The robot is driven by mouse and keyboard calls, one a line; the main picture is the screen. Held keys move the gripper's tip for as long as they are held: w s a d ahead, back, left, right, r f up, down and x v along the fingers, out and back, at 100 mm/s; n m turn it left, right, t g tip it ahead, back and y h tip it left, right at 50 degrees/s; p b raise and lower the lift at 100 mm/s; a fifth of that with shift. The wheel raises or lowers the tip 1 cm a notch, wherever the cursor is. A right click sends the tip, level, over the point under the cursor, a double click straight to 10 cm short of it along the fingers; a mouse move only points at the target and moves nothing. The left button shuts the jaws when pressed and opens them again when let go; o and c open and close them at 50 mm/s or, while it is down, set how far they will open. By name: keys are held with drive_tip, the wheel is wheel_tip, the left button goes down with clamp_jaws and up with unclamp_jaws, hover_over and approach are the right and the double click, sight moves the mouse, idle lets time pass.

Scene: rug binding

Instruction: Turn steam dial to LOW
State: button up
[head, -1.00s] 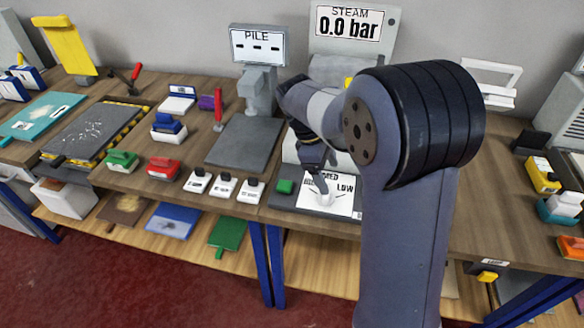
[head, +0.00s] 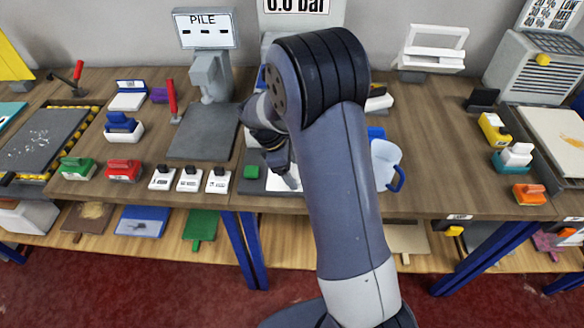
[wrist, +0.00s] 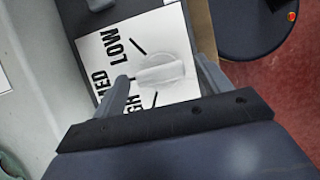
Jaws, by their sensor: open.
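The steam dial (wrist: 160,72) is a pale round knob with a raised grip bar, on a white card (wrist: 118,32) lettered LOW, MED and HIGH. In the wrist view, the bar points left, towards the middle tick by MED. My gripper (wrist: 164,76) is open, with one finger on each side of the dial; I cannot tell whether either finger touches it. In the head view, my gripper (head: 284,180) is down at the card (head: 276,184), and my arm hides the dial. The steam display (head: 297,6) reads 0.0 bar and is cut off by the top edge.
The PILE gauge (head: 207,30) stands behind and left. Three white switch blocks (head: 189,180) line the front edge. A blue-handled white jug (head: 385,163) stands right of my arm. The bench further right has clear room.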

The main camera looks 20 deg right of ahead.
drive_tip(key=shift+f, duration=0.1)
drive_tip(key=shift+c, duration=0.4)
drive_tip(key=c, duration=0.9)
drive_tip(key=shift+m, duration=0.3)
drive_tip(key=m+g, duration=0.1)
drive_tip(key=m, duration=0.1)
drive_tip(key=m+y+p, duration=0.1)
drive_tip(key=m, duration=0.2)
drive_tip(key=shift+w+d+g, duration=0.15)
drive_tip(key=shift+g, duration=0.25)
drive_tip(key=m+y, duration=0.1)
drive_tip(key=m, duration=0.2)
drive_tip(key=m+g+y, duration=0.1)
drive_tip(key=m, duration=0.2)
drive_tip(key=shift+d, duration=0.15)
drive_tip(key=shift+m+y, duration=0.3)
drive_tip(key=o, duration=1)
